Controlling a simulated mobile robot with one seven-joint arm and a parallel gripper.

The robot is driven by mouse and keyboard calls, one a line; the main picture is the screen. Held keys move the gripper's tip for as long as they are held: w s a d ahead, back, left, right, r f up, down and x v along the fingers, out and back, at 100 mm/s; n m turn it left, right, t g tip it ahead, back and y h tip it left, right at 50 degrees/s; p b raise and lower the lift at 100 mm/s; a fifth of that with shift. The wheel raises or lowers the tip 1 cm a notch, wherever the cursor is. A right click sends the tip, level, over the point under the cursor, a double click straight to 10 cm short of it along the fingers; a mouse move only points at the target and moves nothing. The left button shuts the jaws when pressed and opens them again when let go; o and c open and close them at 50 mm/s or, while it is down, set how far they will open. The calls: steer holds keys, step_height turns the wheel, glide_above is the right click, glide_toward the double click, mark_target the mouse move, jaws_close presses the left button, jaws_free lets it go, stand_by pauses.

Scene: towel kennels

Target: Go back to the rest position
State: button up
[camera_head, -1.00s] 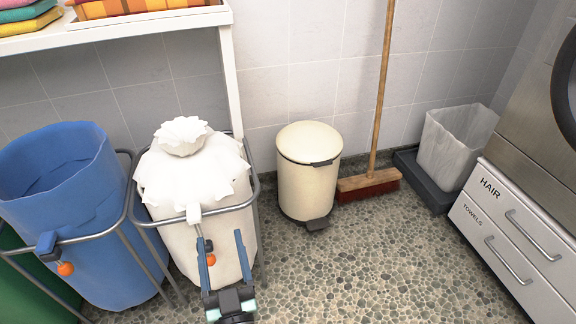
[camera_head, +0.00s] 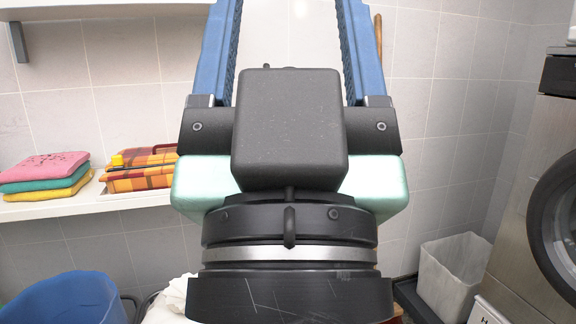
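My gripper (camera_head: 288,20) is close to the camera and fills the middle of the head view. Its two blue fingers point up and stand wide apart. Nothing shows between them except the wall behind, though the fingertips run out of the top of the picture. The gripper body hides much of the shelf's right part and the floor behind it.
Folded towels (camera_head: 45,175) and an orange plaid item (camera_head: 142,168) lie on the white shelf (camera_head: 90,209) at left. A lined bin (camera_head: 450,275) and a front-loading machine (camera_head: 550,190) are at right.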

step_height(320, 180, up, 35)
steer(key=p, duration=3.2)
steer(key=shift+p, duration=0.4)
steer(key=shift+a, duration=0.1)
